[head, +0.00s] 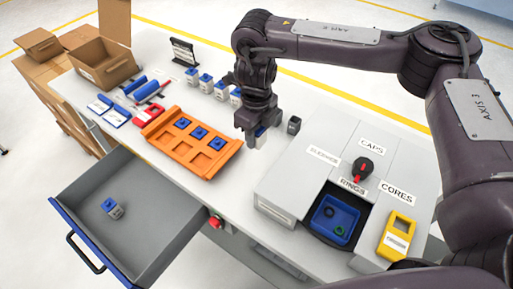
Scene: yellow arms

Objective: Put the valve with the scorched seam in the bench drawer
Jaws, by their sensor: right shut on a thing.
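My right gripper (259,122) reaches down from above over the bench, right of the orange tray. It is shut on a small pale valve (256,138), mostly hidden by the fingers. The bench drawer (160,232) is pulled open at the lower left. One grey valve with a blue part (112,207) lies inside it, and the rest of its floor is bare. Several similar valves (206,83) stand in a row behind the gripper. No scorched seam can be made out on any valve at this size. My left gripper is not in view.
An orange tray (220,157) with blue-topped pieces in some pockets lies between drawer and gripper. A dark grey block (293,125) stands just right of the gripper. A grey labelled unit with a blue bin (333,215) fills the right. An open cardboard box (103,62) stands at the back left.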

